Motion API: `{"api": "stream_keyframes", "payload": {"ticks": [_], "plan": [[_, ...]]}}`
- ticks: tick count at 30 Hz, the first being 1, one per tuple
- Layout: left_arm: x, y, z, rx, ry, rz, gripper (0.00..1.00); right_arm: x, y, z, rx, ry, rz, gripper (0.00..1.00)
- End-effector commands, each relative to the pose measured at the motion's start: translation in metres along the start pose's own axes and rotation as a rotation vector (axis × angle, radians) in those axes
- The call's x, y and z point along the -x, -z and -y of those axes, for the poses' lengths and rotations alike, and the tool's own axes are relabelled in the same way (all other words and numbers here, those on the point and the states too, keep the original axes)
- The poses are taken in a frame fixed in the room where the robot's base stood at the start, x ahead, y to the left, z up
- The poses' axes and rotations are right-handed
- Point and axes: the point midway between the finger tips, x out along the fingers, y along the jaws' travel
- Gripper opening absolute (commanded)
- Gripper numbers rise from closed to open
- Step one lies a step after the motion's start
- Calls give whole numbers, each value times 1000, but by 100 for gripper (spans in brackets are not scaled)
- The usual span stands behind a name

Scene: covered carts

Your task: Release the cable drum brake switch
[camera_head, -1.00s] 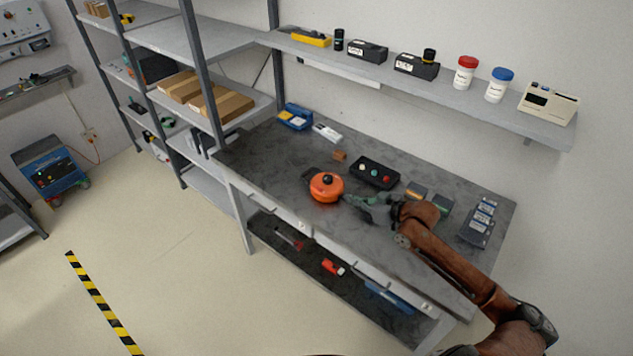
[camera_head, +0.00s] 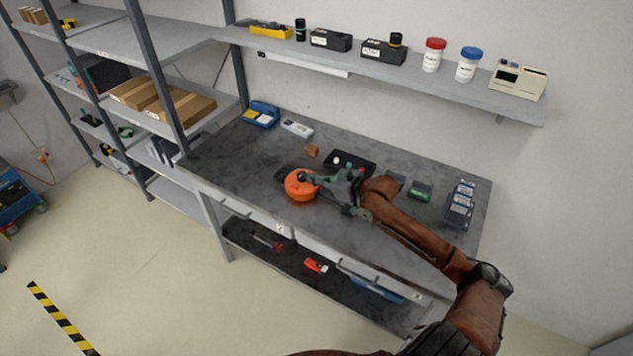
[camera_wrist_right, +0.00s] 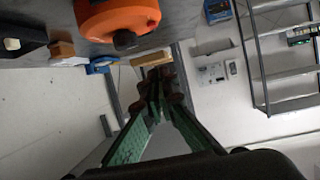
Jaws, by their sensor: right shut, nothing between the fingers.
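The orange cable drum (camera_head: 299,190) sits on the dark worktop near its front left. In the right wrist view the drum (camera_wrist_right: 112,14) is at the top, with a round black knob (camera_wrist_right: 124,40) on it. My right gripper (camera_head: 312,179) reaches in from the right, its fingertips at the drum's upper right side, covering the knob in the head view. In the right wrist view the green-padded fingers (camera_wrist_right: 157,85) meet at the tips with nothing between them. I cannot tell whether they touch the drum. My left gripper is out of view.
A black tray (camera_head: 350,160) lies just behind my gripper, and a small brown block (camera_head: 311,151) behind the drum. A shelf (camera_head: 380,68) with jars runs along the wall above. The worktop's front left is clear.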

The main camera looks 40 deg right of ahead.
Motion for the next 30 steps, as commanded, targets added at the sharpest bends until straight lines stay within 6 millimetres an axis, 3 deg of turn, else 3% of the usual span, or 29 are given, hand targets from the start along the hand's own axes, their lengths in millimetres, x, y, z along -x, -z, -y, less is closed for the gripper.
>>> {"api": "stream_keyframes", "payload": {"ticks": [9, 12, 18, 30], "plan": [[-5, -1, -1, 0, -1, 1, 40, -68, 1, 2, -1, 4, -2, 0], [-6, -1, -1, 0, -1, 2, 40, -69, -20, 1, -3, 2, 5, 0], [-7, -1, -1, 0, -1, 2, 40, -73, -36, 1, 0, 2, 2, 0], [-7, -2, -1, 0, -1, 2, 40, -73, -40, 1, 1, 1, 1, 0]]}}
